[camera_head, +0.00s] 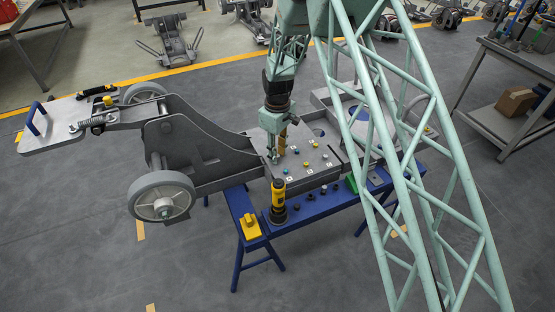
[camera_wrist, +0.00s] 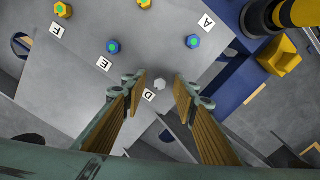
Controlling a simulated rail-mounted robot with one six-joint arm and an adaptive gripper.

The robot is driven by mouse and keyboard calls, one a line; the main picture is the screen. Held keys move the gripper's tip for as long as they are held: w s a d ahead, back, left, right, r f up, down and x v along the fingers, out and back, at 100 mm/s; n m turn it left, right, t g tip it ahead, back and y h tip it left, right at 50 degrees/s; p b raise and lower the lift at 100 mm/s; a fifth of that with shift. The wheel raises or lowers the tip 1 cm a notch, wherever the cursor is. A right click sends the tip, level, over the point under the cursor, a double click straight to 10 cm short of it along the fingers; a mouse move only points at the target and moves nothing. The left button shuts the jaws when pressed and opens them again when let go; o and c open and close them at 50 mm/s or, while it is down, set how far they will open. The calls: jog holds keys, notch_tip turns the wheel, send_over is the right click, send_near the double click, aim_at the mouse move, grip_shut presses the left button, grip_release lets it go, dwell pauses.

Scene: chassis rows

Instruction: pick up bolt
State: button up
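A grey hex bolt (camera_wrist: 160,84) stands on the grey chassis plate (camera_wrist: 75,85) beside the card marked D (camera_wrist: 149,96). My gripper (camera_wrist: 159,82) is open in the wrist view. Its two ribbed brown fingers lie on either side of the grey bolt, apart from it, with nothing held. Two blue-rimmed bolts with green centres (camera_wrist: 193,41) (camera_wrist: 113,46) and yellow bolts (camera_wrist: 145,3) stand farther along the plate. In the head view my gripper (camera_head: 275,154) points down over the left part of the plate (camera_head: 318,176). I cannot make out the grey bolt there.
A blue stand (camera_head: 330,203) runs along the plate's near side. It carries a yellow-and-black tool (camera_head: 279,200), a yellow block (camera_head: 250,226) and small dark parts. A chassis wheel (camera_head: 162,196) is at left. A cart (camera_head: 515,90) with boxes stands at right.

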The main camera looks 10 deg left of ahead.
jog(key=shift+c, duration=0.8)
jog(key=c, duration=0.7)
jog(key=shift+r, duration=0.1)
jog(key=shift+r+p, duration=0.4)
jog(key=shift+r, duration=1.35)
jog(key=s+d, duration=0.3)
jog(key=s, duration=0.4)
jog(key=s+d+r+p, duration=0.1)
jog(key=s+d, duration=0.3)
jog(key=s, duration=0.3)
jog(key=shift+s+d, duration=0.15)
jog(key=shift+d, duration=0.05)
jog(key=shift+r, duration=0.15)
